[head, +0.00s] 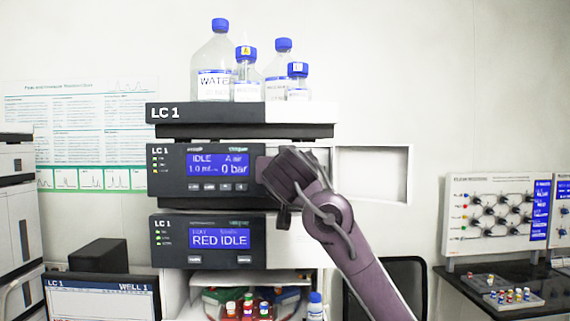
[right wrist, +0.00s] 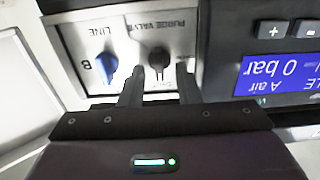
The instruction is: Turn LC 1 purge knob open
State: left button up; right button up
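The LC 1 pump module (head: 172,160) has a blue screen (head: 218,165) reading IDLE and 0 bar. In the right wrist view, which is upside down, its metal panel (right wrist: 205,20) carries the black purge valve knob (right wrist: 159,60) and a blue knob (right wrist: 106,66) marked LINE B. My right gripper (right wrist: 160,78) is open, with one finger on each side below the purge knob. Gaps show between fingers and knob; I cannot tell how deep the tips reach. In the head view my right gripper (head: 281,185) hides the knobs. My left gripper is out of view.
An open white door (head: 372,173) stands right of the module. Bottles (head: 213,70) with blue caps stand on top of the stack. A second LC 1 module (head: 170,240) reading RED IDLE sits below. A bench (head: 515,270) with a valve board (head: 490,215) is at right.

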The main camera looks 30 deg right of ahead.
jog(key=shift+c, duration=0.3)
grip_shut()
jog(key=shift+n, duration=0.4)
jog(key=shift+w+a+f+n+p, duration=0.1)
jog(key=shift+n, duration=2.45)
jog(key=shift+w+a+f+n+p, duration=0.1)
jog(key=shift+a+n+p, duration=0.05)
jog(key=shift+n, duration=2.35)
jog(key=shift+a+f+n+p, duration=0.1)
jog(key=shift+n, duration=2.45)
jog(key=shift+o, duration=0.3)
grip_release()
